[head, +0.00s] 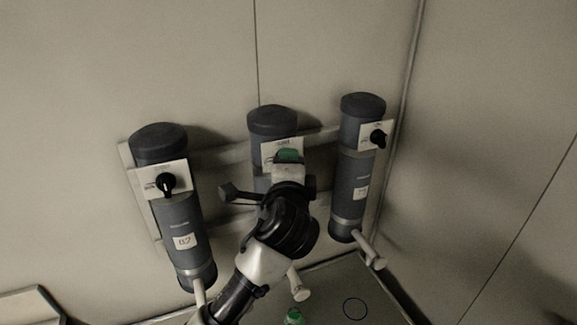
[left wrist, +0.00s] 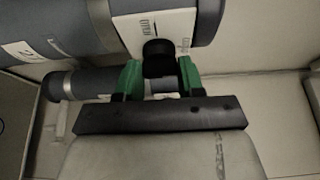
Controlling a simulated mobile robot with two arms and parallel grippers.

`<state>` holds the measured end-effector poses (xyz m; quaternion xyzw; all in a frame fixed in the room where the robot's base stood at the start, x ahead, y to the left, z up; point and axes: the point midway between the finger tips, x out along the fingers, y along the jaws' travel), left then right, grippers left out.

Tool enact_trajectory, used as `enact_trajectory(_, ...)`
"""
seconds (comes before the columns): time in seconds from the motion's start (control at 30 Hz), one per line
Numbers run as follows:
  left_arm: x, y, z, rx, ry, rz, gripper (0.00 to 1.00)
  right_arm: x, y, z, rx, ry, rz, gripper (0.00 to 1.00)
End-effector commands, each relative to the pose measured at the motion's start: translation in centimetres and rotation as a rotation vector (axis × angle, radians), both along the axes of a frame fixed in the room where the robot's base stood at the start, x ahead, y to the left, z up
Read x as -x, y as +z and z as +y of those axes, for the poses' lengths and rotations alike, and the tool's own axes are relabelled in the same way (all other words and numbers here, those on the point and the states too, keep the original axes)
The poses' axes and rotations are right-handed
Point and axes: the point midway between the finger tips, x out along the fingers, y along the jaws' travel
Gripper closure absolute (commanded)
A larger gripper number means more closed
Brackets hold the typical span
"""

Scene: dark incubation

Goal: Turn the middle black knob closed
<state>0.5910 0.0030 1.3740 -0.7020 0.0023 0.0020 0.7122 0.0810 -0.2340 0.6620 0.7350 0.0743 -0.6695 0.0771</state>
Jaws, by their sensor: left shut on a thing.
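The middle grey cylinder (head: 272,124) is fixed to the wall, with a white label plate (head: 296,148) on its front. My left gripper (head: 288,156) is in front of that plate and hides the black knob in the head view. In the left wrist view the black knob (left wrist: 158,57) sits between the green fingertips of the left gripper (left wrist: 160,76), which are shut on it. The plate (left wrist: 180,30) and its printed lettering show behind the knob. The knob's exact turn is hard to read. My right gripper is not in view.
A left cylinder (head: 183,218) with a black knob (head: 166,184) and a right cylinder (head: 349,186) with a black knob (head: 378,139) flank the middle one. Wall rails (head: 222,152) run behind them. A small green thing (head: 293,317) is cut off at the bottom edge.

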Motion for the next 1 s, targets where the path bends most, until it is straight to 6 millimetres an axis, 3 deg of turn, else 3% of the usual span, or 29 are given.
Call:
enact_trajectory(0.07,-0.1,0.3,0.1,-0.002,0.003,-0.007,0.85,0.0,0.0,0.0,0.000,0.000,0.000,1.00)
enact_trajectory(0.1,-0.1,0.3,0.1,-0.002,0.003,-0.007,0.60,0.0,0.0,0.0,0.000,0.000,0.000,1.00)
enact_trajectory(0.27,0.0,0.2,0.1,-0.001,0.002,-0.005,0.36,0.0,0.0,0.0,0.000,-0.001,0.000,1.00)
enact_trajectory(0.67,1.0,-0.2,0.0,0.001,0.000,-0.002,0.36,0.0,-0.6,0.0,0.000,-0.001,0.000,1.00)
enact_trajectory(1.0,7.3,-0.3,0.0,0.003,-0.001,-0.005,0.36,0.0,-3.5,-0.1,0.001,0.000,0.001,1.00)
